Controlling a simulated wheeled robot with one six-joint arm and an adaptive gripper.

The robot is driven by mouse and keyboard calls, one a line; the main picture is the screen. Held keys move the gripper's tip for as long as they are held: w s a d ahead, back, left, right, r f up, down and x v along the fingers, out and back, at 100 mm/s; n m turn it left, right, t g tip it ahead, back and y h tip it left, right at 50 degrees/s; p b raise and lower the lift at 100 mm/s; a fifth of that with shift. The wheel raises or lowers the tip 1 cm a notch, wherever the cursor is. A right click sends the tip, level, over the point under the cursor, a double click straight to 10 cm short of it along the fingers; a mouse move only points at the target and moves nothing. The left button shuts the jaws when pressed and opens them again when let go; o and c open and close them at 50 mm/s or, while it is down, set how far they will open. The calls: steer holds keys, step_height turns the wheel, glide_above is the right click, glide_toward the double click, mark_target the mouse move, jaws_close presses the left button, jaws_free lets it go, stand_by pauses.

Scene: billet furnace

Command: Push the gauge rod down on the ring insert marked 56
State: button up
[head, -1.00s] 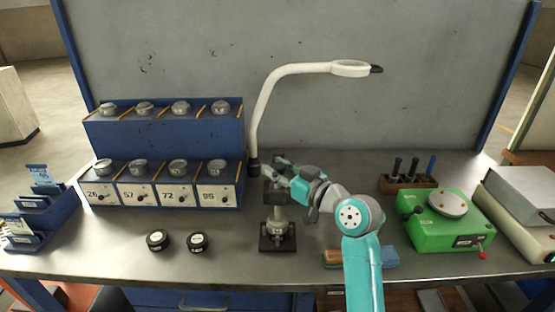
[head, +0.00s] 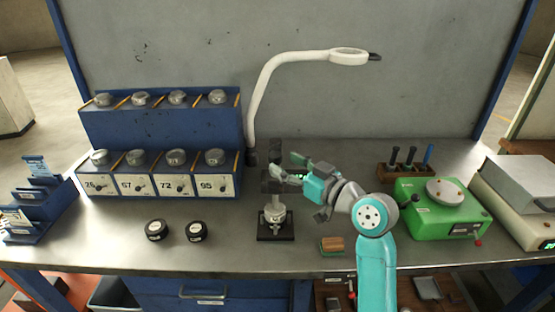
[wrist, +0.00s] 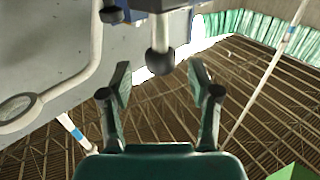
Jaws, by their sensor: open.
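A gauge stand with a dark head (head: 271,184), a grey middle part (head: 275,212) and a black square base (head: 276,237) stands mid-bench. In the wrist view, a grey rod with a dark ball end (wrist: 160,61) shows between and beyond my fingertips, apparently untouched. My gripper (head: 290,167) is open and empty, just right of the stand's head; its two fingers also show apart in the wrist view (wrist: 160,76). Two black round pieces, one on the left (head: 156,230) and one on the right (head: 196,231), lie on the bench. I cannot read a 56 anywhere.
A white lamp (head: 262,95) rises behind the stand. A brush (head: 332,246), a green device (head: 440,210) and a tool block (head: 405,174) are at right.

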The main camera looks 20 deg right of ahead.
steer(key=v, duration=0.7)
steer(key=shift+s+d, duration=0.15)
steer(key=shift+s, duration=0.2)
steer(key=s+a+f+m+h, duration=0.1)
steer(key=s+f+m+h, duration=0.3)
steer(key=s+f, duration=0.6)
steer(key=s+a+f+m+h, duration=0.2)
steer(key=s+f+m+h, duration=0.3)
steer(key=f, duration=0.9)
steer(key=s+a+n+g, duration=0.1)
steer(key=s+a+n, duration=0.1)
steer(key=s, duration=2.6)
steer(key=shift+a+f+n+y, duration=0.2)
steer(key=shift+n+y, duration=0.2)
steer(key=shift+n, duration=0.4)
